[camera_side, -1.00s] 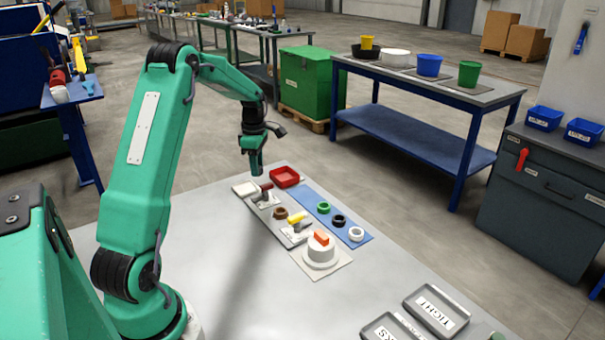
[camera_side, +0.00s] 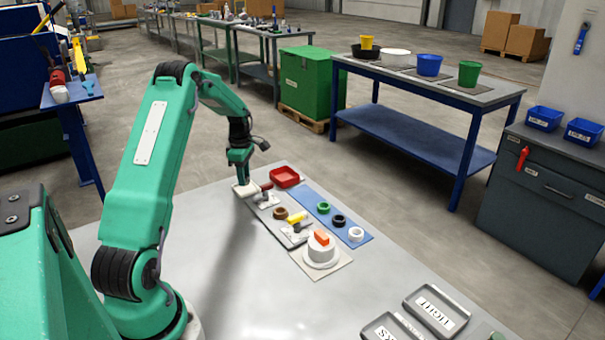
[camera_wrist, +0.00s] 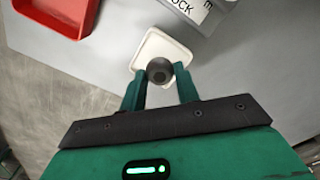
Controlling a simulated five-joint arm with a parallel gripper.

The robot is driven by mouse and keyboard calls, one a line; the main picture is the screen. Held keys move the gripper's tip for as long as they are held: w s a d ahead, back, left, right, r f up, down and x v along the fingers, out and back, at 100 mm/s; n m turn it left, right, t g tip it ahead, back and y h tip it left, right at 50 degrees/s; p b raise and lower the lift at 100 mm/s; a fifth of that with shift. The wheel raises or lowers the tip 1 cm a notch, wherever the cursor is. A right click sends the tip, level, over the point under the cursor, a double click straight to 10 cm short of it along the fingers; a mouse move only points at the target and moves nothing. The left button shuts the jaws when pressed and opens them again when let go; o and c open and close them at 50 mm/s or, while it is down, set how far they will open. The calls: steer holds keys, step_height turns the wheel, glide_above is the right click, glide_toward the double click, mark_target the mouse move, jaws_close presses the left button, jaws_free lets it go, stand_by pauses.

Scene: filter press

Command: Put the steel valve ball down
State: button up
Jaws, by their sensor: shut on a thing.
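The steel valve ball (camera_wrist: 159,71) is a dark grey ball between the fingertips of my gripper (camera_wrist: 160,82) in the wrist view. My gripper is shut on it. The ball shows over a small white square tray (camera_wrist: 151,45); I cannot tell whether it touches the tray. In the side view my gripper (camera_side: 241,180) points down right at the white tray (camera_side: 246,190) at the far end of the grey table, and the ball is too small or hidden to make out there.
A red tray (camera_side: 285,177) stands right of the white one.

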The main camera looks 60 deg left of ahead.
steer(key=shift+f, duration=0.85)
steer(key=shift+f, duration=0.15)
steer(key=o, duration=1)
steer(key=shift+o, duration=0.2)
step_height(320, 180, up, 12)
steer(key=shift+r, duration=0.2)
